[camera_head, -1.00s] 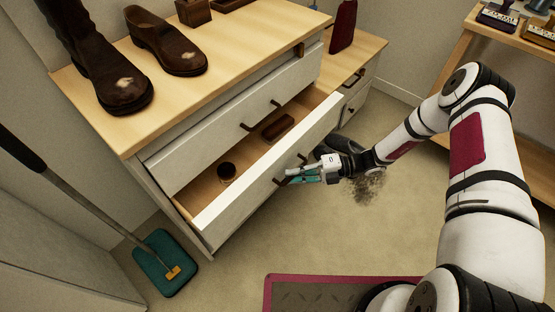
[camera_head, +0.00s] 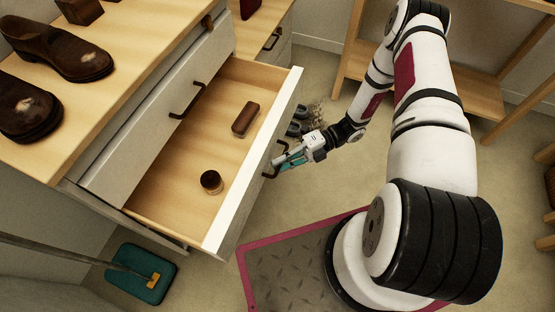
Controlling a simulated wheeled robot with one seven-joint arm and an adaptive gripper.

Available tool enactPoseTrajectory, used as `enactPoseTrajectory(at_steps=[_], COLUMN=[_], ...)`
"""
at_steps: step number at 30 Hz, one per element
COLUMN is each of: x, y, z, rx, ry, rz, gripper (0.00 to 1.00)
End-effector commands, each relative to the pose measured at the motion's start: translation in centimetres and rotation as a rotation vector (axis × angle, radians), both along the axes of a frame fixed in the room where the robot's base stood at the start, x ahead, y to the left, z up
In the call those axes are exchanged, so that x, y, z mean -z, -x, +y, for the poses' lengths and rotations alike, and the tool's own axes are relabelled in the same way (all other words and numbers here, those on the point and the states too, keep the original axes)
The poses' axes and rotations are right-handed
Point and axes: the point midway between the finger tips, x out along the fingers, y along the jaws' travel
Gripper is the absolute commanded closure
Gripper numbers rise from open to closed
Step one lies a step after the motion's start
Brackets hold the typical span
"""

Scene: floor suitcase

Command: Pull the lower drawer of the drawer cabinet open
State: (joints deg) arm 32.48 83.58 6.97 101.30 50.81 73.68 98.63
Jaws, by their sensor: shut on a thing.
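The drawer cabinet (camera_head: 75,190) stands at the left with a light wood top and pale fronts. Its lower drawer (camera_head: 255,165) is pulled well out, and its wooden inside shows. A small round dark jar (camera_head: 211,182) and a brown block-shaped thing (camera_head: 245,118) lie in it. The upper drawer (camera_head: 160,120) is closed. My gripper (camera_head: 278,164) is at the outer side of the lower drawer's front, shut on its dark handle (camera_head: 269,168). The fingertips are partly hidden by the handle and the drawer front.
Brown shoes (camera_head: 60,50) stand on the cabinet top. A red-edged mat (camera_head: 290,265) is under my base. A wooden shelf (camera_head: 480,90) stands at the back right. Open floor lies right of the drawer.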

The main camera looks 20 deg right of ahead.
Motion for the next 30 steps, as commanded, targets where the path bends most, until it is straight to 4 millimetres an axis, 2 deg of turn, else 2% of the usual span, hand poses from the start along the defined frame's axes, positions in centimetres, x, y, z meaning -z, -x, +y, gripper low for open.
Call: enactPoseTrajectory(at_steps=[5, 6, 8, 9, 20, 23, 30], x=[0.0, 0.0, 0.0, 0.0, -0.1, -0.2, -0.8], y=[-0.2, -0.2, -0.2, -0.2, -0.2, -0.3, -1.0], z=[-0.1, -0.1, -0.1, -0.1, -0.5, -1.6, -6.2], rx=[0.004, 0.004, 0.004, 0.004, 0.002, 0.003, 0.004], ry=[0.001, 0.001, 0.001, 0.001, 0.001, 0.002, 0.004], rz=[-0.001, -0.001, -0.001, -0.001, 0.0, 0.0, -0.001], gripper=[1.0, 0.86, 0.73, 0.7, 0.7, 0.7, 0.7])
